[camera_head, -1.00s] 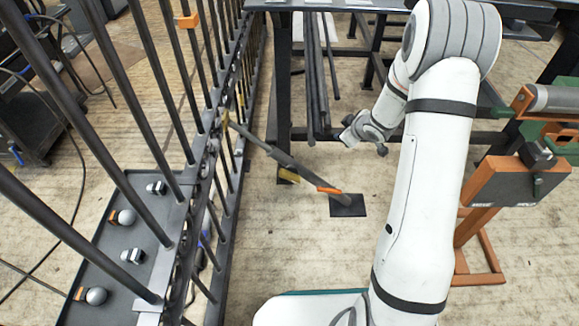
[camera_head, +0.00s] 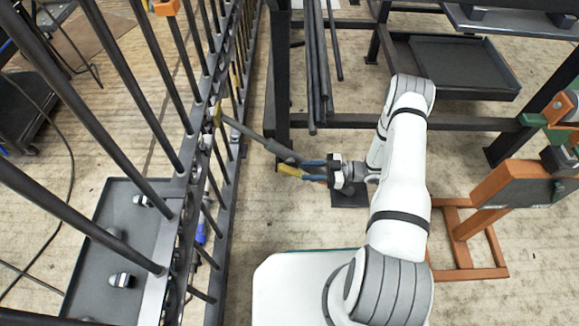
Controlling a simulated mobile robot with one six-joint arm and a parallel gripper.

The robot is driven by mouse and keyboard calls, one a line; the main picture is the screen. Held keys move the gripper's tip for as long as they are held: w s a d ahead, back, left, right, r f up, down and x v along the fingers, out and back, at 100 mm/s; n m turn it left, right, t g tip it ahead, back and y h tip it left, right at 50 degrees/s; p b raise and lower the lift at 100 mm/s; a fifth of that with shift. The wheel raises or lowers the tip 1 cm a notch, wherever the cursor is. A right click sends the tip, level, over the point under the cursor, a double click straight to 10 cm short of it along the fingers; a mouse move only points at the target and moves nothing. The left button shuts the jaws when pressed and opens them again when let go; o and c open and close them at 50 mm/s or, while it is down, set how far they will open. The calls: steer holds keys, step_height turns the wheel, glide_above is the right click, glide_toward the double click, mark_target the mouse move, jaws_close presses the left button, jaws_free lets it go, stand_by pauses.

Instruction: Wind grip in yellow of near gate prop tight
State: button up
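The near gate prop (camera_head: 250,134) is a grey strut sloping from the barred gate down towards a dark floor plate (camera_head: 349,199). Its upper end has a yellow piece at the gate. A yellow grip (camera_head: 289,170) shows beside the prop's thicker lower part, close to the dark post. My gripper (camera_head: 304,170) reaches in from the right, low over the prop. Its two blue-looking fingers are apart, one above the other, with their tips near the yellow grip. I cannot tell whether they touch it. The gripper hides the prop's lower end; a little orange shows between the fingers.
The barred gate (camera_head: 228,200) runs along the left, with a dark tray (camera_head: 110,255) beyond it. A dark bench frame (camera_head: 283,80) stands behind the prop, with long bars hanging down. An orange stand (camera_head: 490,200) is at the right.

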mark_target(292, 170)
steer(key=a+b, duration=0.1)
steer(key=a, duration=0.5)
steer(key=shift+w+a+b, duration=0.15)
steer(key=shift+a+b, duration=0.15)
steer(key=shift+a, duration=0.05)
steer(key=c, duration=0.7)
steer(key=shift+r+p, duration=0.15)
steer(key=shift+p, duration=0.2)
